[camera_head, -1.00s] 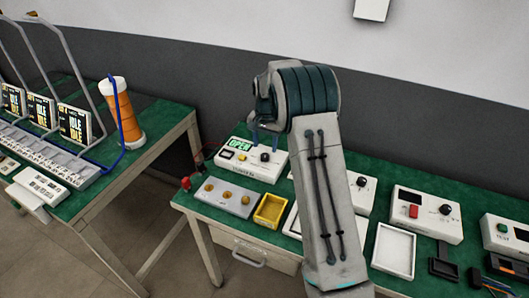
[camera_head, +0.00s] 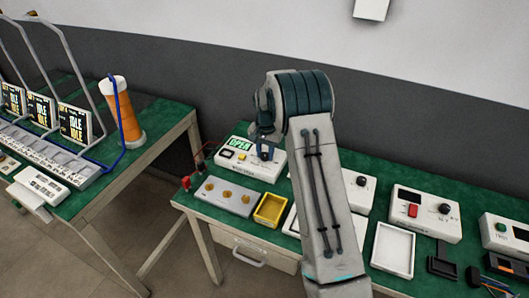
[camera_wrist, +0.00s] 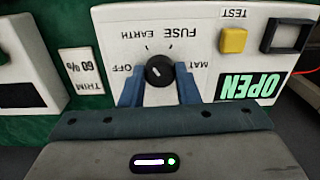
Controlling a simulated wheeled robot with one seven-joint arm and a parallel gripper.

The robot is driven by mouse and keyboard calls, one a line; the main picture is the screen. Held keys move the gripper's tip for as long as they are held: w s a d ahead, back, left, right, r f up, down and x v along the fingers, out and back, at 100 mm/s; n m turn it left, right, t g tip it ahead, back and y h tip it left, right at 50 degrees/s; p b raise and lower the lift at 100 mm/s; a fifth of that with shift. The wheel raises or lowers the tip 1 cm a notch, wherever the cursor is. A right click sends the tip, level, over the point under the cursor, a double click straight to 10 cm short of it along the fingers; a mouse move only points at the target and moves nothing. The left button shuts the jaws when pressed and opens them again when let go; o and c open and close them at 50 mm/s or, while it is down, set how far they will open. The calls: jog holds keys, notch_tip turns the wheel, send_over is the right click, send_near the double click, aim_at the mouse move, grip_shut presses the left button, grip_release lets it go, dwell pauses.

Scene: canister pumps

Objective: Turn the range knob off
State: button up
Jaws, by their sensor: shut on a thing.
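The range knob (camera_wrist: 158,69) is a round black knob on a white tester box (camera_wrist: 116,33), with the labels OFF, EARTH, FUSE and MAT around it, upside down in the wrist view. My gripper (camera_wrist: 159,88) has its two blue fingers on either side of the knob, shut on it. I cannot tell for certain which label the knob points to. The box's green display (camera_wrist: 249,86) reads OPEN.
A yellow TEST button (camera_wrist: 233,40) and a dark square socket (camera_wrist: 286,36) are on the same box. In front stand a grey plate (camera_head: 228,196) with several brass knobs and a yellow tray (camera_head: 271,210). Red and black leads lie left of the box.

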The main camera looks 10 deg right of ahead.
aim_at(266, 153)
jog(key=shift+n, duration=0.4)
jog(key=n+b, duration=0.1)
jog(key=n, duration=0.4)
jog(key=shift+b, duration=0.35)
jog(key=n, duration=0.6)
jog(key=shift+a, duration=0.1)
jog(key=o, duration=1)
jog(key=r, duration=1.4)
jog(key=shift+w+d+b, duration=0.15)
jog(key=shift+d+b, duration=0.05)
jog(key=shift+b, duration=0.15)
